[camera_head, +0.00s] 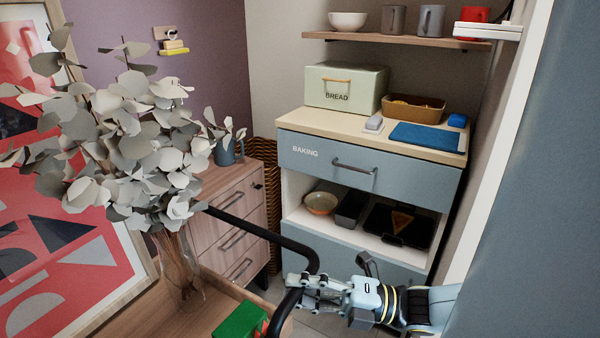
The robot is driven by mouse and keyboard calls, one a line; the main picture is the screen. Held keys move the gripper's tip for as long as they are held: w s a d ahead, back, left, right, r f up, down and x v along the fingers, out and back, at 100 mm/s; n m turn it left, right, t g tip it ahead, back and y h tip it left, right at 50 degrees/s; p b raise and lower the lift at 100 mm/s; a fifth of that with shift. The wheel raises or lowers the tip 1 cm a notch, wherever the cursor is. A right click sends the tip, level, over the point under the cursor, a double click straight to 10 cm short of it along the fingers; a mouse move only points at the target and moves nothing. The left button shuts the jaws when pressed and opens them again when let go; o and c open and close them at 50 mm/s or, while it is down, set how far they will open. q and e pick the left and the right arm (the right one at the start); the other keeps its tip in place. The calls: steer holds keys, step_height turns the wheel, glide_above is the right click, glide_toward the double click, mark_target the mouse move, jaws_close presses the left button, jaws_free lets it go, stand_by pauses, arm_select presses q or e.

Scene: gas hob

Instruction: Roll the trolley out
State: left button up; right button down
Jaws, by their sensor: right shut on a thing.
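The trolley (215,284) is at the bottom left, seen from above, with a wooden top. Its black tube handle (262,232) runs out from behind the plant, bends at the right and comes back toward the bottom edge. My right gripper (297,292) comes in from the right and is shut on the bent end of this handle. A glass vase (183,275) with grey-green leafy stems and a green and red box (241,320) stand on the top. The trolley's lower part and wheels are out of view. My left gripper is not in view.
A blue-grey baking cabinet (310,152) with open shelf stands behind the handle. A wooden drawer unit (232,215) and wicker basket (268,180) are left of it. A blue-grey panel (540,200) closes the right side. A little floor (330,322) shows beside my gripper.

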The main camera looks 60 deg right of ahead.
steer(key=shift+s+f, duration=0.1)
steer(key=shift+s, duration=0.1)
steer(key=c, duration=1.3)
jaws_free()
steer(key=shift+s, duration=0.2)
steer(key=shift+c, duration=0.2)
steer(key=shift+o, duration=0.8)
steer(key=shift+w, duration=0.15)
steer(key=v, duration=1.2)
